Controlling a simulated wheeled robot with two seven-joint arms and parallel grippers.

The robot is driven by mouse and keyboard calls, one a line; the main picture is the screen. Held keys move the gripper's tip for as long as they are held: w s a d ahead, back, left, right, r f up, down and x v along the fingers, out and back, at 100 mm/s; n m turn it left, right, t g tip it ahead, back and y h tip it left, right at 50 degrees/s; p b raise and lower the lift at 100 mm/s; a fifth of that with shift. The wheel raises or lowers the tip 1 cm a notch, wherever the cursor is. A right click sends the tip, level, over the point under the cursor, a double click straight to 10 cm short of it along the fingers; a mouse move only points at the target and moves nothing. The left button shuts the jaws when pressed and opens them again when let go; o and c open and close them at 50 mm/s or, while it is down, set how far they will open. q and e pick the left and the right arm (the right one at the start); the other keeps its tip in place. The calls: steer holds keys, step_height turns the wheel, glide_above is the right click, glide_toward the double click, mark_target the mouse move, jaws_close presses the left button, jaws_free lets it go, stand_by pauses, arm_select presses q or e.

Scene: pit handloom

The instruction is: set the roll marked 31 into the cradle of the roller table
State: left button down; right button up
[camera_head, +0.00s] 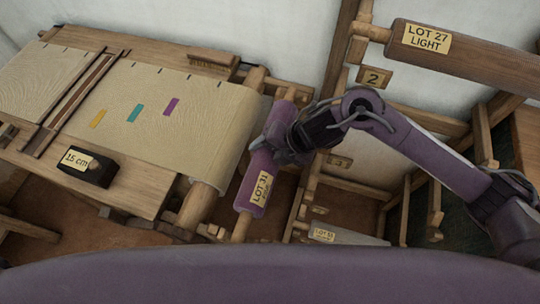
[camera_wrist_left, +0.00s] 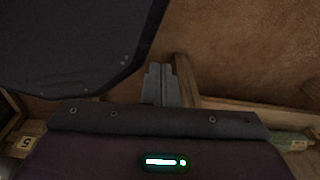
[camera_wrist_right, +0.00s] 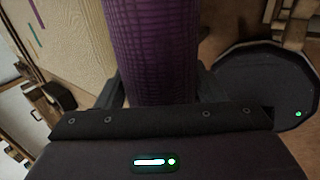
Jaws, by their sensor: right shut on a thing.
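The purple roll (camera_head: 258,188) has a yellow lot label that looks like LOT 31; its second line is too small to read. It lies slanted beside the right end of the roller table (camera_head: 137,185), with wooden axle ends showing. My right gripper (camera_head: 274,146) is shut around its upper part. In the right wrist view the purple roll (camera_wrist_right: 152,50) runs between the fingers (camera_wrist_right: 155,92). I cannot tell whether the roll touches the cradle. My left gripper (camera_wrist_left: 161,85) shows only in its wrist view, its fingers together and empty.
Cream cloth (camera_head: 160,105) with coloured marks covers the table, and a black block (camera_head: 86,168) labelled 15 cm sits at its front edge. A rack on the right holds the LOT 27 LIGHT roll (camera_head: 460,53). Another labelled roll (camera_head: 345,236) lies low in the rack.

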steer(key=shift+f, duration=1.15)
steer(key=o, duration=1.4)
steer(key=shift+f, duration=0.15)
steer(key=shift+o, duration=0.2)
steer(key=v, duration=1.2)
steer(key=shift+a, duration=0.1)
